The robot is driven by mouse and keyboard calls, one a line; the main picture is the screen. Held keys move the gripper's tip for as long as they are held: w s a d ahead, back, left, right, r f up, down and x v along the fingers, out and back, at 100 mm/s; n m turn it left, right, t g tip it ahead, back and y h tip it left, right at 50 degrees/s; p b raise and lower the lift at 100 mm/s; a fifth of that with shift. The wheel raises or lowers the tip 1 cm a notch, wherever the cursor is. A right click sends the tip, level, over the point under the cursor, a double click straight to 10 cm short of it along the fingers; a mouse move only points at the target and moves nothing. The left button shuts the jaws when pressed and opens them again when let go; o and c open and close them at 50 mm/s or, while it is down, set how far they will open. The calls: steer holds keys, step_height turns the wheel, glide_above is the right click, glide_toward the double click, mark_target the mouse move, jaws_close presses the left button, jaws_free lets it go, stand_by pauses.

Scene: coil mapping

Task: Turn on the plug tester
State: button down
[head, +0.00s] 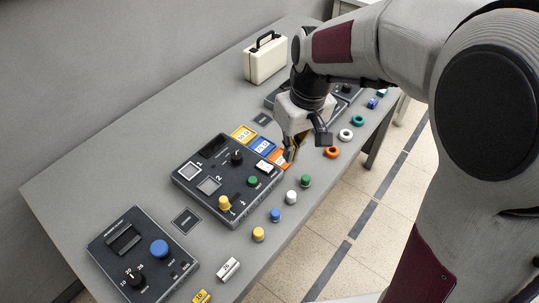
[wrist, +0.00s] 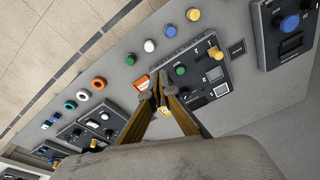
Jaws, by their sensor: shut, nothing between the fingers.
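I cannot read a label that says which panel is the plug tester. The nearer dark panel (head: 110,265) has a slot, a blue button (head: 159,248) and a numbered dial (head: 136,279). My gripper (head: 291,156) is shut and empty, over the panel's right end near the orange card (head: 279,158). Its fingertips meet in the wrist view (wrist: 158,92).
A third dark panel (head: 284,101) is partly hidden behind my gripper. Yellow and blue cards (head: 262,145) lie beside the middle panel. Several coloured caps (head: 275,215) and rings (head: 332,152) line the table's front edge. A cream case (head: 265,61) stands at the back.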

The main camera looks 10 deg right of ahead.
steer(key=w+a+n, duration=0.2)
steer(key=w+n, duration=0.2)
steer(key=w, duration=0.3)
steer(key=shift+w+a+t+y, duration=0.15)
steer(key=shift+a+t+y, duration=0.1)
steer(key=shift+t+y, duration=0.05)
stand_by(0.3)
glide_toward(268, 168)
steer(key=x, duration=0.5)
steer(key=shift+w+a, duration=0.2)
steer(key=shift+w, duration=0.1)
steer(key=shift+d+f, duration=0.1)
steer(key=shift+f, duration=0.7)
steer(key=shift+s, duration=0.1)
